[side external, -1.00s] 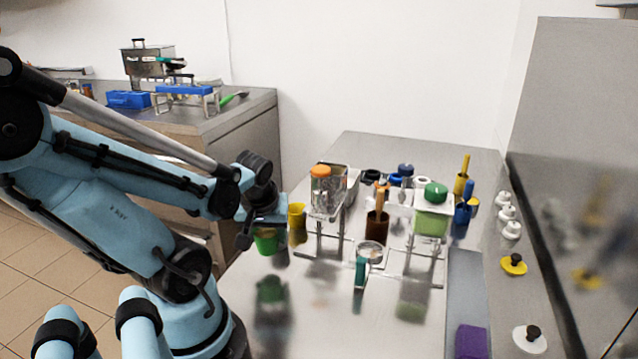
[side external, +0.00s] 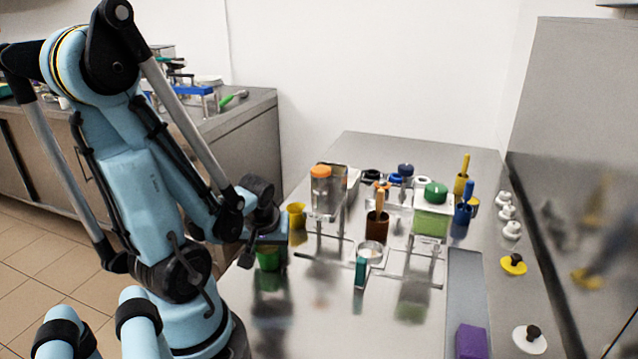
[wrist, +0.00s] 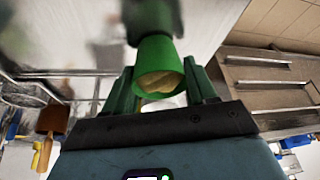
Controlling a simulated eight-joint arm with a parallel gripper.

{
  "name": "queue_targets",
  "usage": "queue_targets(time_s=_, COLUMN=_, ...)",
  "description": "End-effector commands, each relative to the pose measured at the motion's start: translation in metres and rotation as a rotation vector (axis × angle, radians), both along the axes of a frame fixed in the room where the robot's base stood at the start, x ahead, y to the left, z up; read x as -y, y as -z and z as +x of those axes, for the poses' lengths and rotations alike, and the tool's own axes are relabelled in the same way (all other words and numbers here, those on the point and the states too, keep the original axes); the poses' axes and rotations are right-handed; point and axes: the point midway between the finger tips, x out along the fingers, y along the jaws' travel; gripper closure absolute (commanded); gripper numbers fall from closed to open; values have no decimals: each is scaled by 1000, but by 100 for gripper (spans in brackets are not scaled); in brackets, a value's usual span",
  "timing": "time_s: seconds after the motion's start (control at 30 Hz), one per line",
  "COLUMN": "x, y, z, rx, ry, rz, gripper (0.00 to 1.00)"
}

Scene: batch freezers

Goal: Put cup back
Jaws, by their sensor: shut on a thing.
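The green cup (side external: 268,258) is at the left edge of the steel counter in the side view, under my gripper (side external: 266,244). In the wrist view the cup (wrist: 160,70) stands between the two green fingers of my gripper (wrist: 160,90), with a pale tan content visible inside. My gripper is shut on the cup. The cup looks upright and at or just above the counter top; its reflection shows below it. I cannot tell whether its base touches. A yellow cup (side external: 297,222) stands just behind and to the right.
A rack with an orange-lidded jar (side external: 321,190) and a rack with a green-lidded container (side external: 432,212) stand to the right. A brown cup (side external: 377,226), a small strainer (side external: 371,253) and a purple block (side external: 471,342) are also there.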

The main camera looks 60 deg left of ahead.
Motion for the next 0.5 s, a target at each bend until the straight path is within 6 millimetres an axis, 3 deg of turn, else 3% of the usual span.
queue_targets(time_s=0.27, x=0, y=3, z=0, rx=0, ry=0, rz=0, gripper=84)
queue_targets(time_s=0.3, x=0, y=3, z=0, rx=0, ry=0, rz=0, gripper=39)
queue_targets(time_s=0.43, x=0, y=3, z=0, rx=0, ry=0, rz=0, gripper=19)
queue_targets(time_s=0.5, x=0, y=2, z=0, rx=0, ry=0, rz=0, gripper=18)
